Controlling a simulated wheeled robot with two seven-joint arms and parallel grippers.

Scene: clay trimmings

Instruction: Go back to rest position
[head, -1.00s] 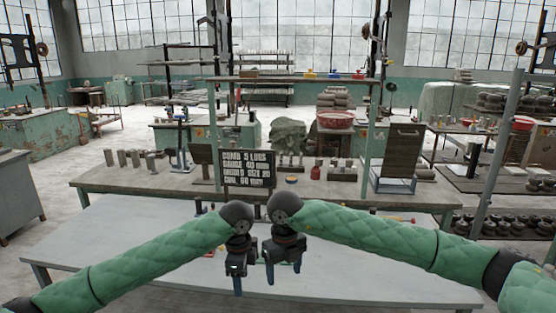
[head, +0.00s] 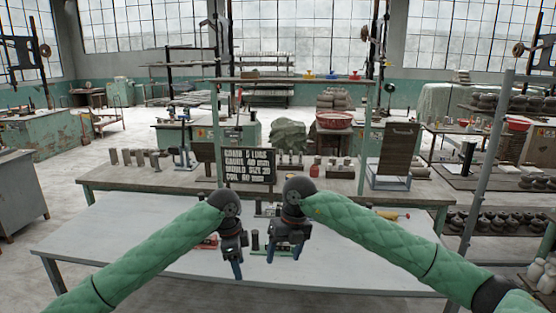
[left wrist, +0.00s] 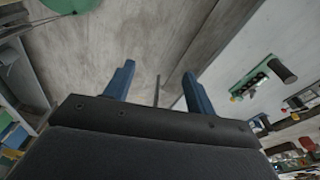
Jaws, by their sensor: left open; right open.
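In the head view my left gripper (head: 236,262) hangs over the near white table, left of centre, fingers pointing down. It is open and empty. The two grippers are close together but apart.
The near white table (head: 330,265) lies below both arms. A yellow-handled tool (head: 393,215) lies at its right. Behind it, a longer bench (head: 110,178) carries a black sign (head: 249,166), several grey cylinders and a tilted brown board (head: 397,150). A green item (left wrist: 254,84) shows in the left wrist view.

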